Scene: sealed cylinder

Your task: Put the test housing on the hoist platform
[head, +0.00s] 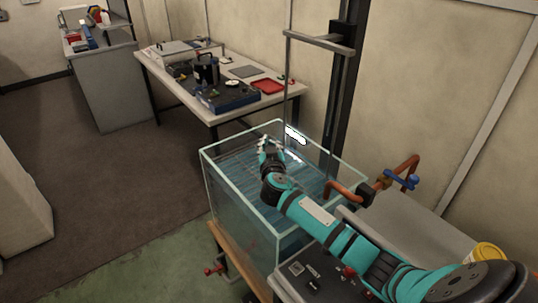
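A dark cylinder with a handle (207,70), which looks like the test housing, stands upright on the workbench at the back. My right gripper (271,142) is over the water-filled glass tank (236,188), well away from that cylinder. Its light-tipped fingers look spread, and I see nothing between them. A black upright mast (346,95) stands behind the tank, with a grey horizontal arm (316,39) and a thin rod running down towards the tank. I cannot clearly make out the hoist platform; it may be in the tank, partly behind my gripper. My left gripper is out of view.
Orange pipes with a blue valve handle (401,180) stand right of the tank. Open floor (110,185) lies to the left.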

